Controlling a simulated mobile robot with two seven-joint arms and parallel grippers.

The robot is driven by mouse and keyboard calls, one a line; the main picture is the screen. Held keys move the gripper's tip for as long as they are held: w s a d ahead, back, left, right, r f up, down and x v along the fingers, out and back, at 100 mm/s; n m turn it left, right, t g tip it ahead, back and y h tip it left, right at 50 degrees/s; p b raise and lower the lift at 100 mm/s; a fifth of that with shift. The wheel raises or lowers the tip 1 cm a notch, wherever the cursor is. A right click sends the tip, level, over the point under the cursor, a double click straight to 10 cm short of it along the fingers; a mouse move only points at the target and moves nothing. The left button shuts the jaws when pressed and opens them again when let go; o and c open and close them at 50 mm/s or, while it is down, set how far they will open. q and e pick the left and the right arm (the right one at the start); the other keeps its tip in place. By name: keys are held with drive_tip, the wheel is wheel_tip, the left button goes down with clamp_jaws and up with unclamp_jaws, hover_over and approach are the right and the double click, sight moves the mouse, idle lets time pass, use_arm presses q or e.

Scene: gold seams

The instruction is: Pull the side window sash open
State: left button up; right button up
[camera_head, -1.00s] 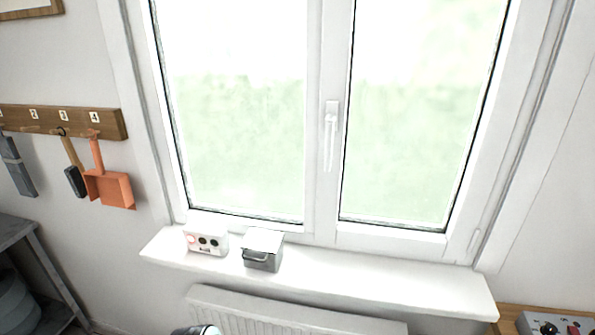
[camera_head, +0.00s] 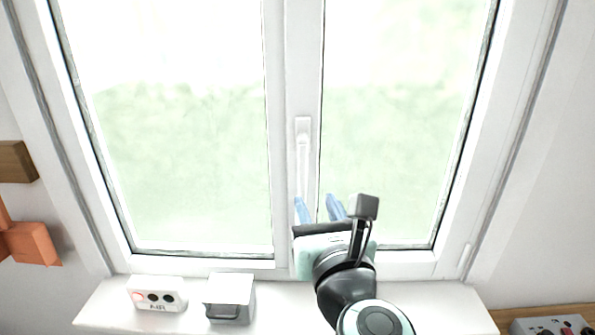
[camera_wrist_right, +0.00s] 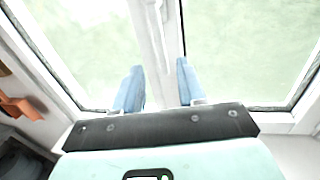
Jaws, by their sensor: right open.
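The window has a left sash (camera_head: 277,170) and a right sash (camera_head: 309,90), both white-framed, and both look shut. A white lever handle (camera_head: 303,150) sits on the middle frame and points down. My right gripper (camera_head: 318,207) is in front of the window, just below the handle's lower end, with its blue fingers pointing up at it. In the right wrist view the fingers are apart, with the white handle (camera_wrist_right: 155,40) beyond and between them. I cannot tell whether a finger touches the handle. My left gripper is not in view.
A white sill (camera_head: 270,310) runs below the window. On it stand a small white box with round dark spots (camera_head: 157,294) and a grey box with a handle (camera_head: 229,298). An orange dustpan (camera_head: 30,243) hangs at the left. A control panel (camera_head: 553,328) lies at lower right.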

sight(303, 176)
drive_tip(key=w, duration=0.3)
drive_tip(key=w+a+p, duration=0.1)
drive_tip(key=w, duration=0.3)
drive_tip(key=w+a+p, duration=0.1)
drive_tip(key=w, duration=0.3)
drive_tip(key=shift+a, duration=0.1)
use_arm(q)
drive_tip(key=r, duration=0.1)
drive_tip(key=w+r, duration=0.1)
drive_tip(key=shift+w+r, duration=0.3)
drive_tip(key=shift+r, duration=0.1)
use_arm(e)
clamp_jaws()
